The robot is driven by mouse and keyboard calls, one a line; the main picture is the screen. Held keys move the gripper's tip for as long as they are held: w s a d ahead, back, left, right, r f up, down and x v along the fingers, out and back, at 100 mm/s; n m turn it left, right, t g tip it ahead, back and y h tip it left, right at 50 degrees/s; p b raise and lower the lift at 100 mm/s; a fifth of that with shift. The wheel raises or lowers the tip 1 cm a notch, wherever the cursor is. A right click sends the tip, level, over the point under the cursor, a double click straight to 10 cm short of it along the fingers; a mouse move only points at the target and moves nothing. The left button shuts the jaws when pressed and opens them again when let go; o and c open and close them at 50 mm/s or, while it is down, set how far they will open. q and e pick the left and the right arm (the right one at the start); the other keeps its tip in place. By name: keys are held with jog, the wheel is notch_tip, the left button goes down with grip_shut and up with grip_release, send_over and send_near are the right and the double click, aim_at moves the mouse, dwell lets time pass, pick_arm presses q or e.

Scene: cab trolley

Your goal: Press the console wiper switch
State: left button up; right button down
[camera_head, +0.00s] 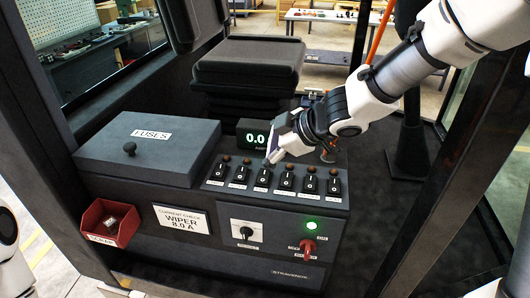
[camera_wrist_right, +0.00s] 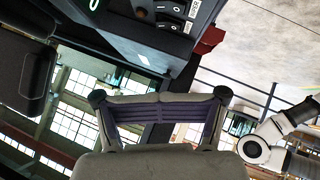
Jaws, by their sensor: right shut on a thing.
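The console (camera_head: 160,240) carries a row of black rocker switches, each with a small brown lamp behind it. The labels are too small to read, so I cannot tell which is the wiper switch. My right gripper (camera_head: 277,153) is shut, its tip just above and behind the third switch from the left (camera_head: 264,177); I cannot tell if they touch. In the right wrist view the gripper (camera_wrist_right: 160,107) shows a dark purple ribbed piece between its fingers; I cannot make out what it grips. Some switches (camera_wrist_right: 172,10) show at the top there. My left gripper is out of view.
A display (camera_head: 255,136) reads 0.0 behind the switches. A card (camera_head: 182,218) says "CURRENT CHECK WIPER 8.0 A". A FUSES lid (camera_head: 150,148), red bin (camera_head: 110,222), black knob (camera_head: 246,232), green lamp (camera_head: 312,226) and red handle (camera_head: 308,247) surround the switches. A seat (camera_head: 248,70) stands behind.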

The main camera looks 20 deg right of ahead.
send_over(249, 173)
jog(key=s+a, duration=0.2)
notch_tip(249, 173, down, 5)
jog(key=shift+d+f+b, duration=0.15)
jog(key=shift+f+b, duration=0.05)
jog(key=shift+b, duration=0.2)
jog(key=f, duration=0.2)
jog(key=w+d+f, duration=0.1)
jog(key=shift+w+d+f, duration=0.1)
jog(key=shift+d+f, duration=0.05)
jog(key=shift+f, duration=0.05)
jog(key=shift+r, duration=0.1)
jog(key=shift+w+f+p, duration=0.1)
jog(key=shift+f+p, duration=0.15)
jog(key=shift+p, duration=0.15)
jog(key=shift+w+d+f, duration=0.15)
jog(key=shift+w+f, duration=0.05)
jog(key=shift+f, duration=0.05)
jog(key=shift+s+r, duration=0.1)
jog(key=shift+s, duration=0.05)
jog(key=shift+w+f, duration=0.2)
jog(key=shift+f, duration=0.2)
